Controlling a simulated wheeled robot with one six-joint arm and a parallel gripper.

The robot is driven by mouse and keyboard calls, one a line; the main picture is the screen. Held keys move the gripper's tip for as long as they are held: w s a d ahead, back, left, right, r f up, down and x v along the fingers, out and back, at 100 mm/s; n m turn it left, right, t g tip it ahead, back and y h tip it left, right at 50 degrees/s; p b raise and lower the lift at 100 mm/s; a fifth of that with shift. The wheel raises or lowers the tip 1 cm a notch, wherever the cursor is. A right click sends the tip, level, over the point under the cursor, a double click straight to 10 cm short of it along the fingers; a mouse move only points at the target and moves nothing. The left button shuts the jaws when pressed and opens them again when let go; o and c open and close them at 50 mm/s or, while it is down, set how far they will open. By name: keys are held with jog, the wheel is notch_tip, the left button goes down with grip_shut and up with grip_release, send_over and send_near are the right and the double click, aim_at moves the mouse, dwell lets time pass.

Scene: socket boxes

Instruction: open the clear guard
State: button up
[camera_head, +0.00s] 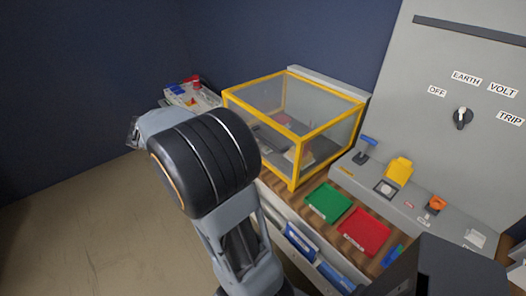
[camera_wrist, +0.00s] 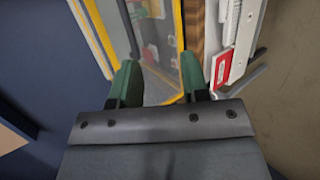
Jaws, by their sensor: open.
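The clear guard (camera_head: 333,134) is a transparent box with a yellow frame, standing on the wooden bench top in the head view. It appears lowered over grey parts inside. The guard's yellow edge (camera_wrist: 179,30) and clear panel show beyond and between the fingers. I cannot tell whether a finger touches the guard.
A green tray (camera_head: 327,202) and a red tray (camera_head: 364,232) lie right of the guard. A grey console (camera_head: 410,205) with switches runs behind them, below a panel with a rotary knob (camera_head: 462,117). Open floor lies at left.

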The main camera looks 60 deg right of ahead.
aim_at(261, 140)
jog(key=w+d+f+m+g+h+b, duration=0.2)
jog(key=d+g+h, duration=0.15)
jog(key=d, duration=0.35)
jog(key=shift+g+y, duration=0.25)
jog(key=p+x, duration=0.1)
jog(key=x, duration=1.2)
jog(key=shift+s+d+f, duration=0.15)
jog(key=shift+s+f, duration=0.05)
jog(key=shift+s, duration=0.05)
grip_shut()
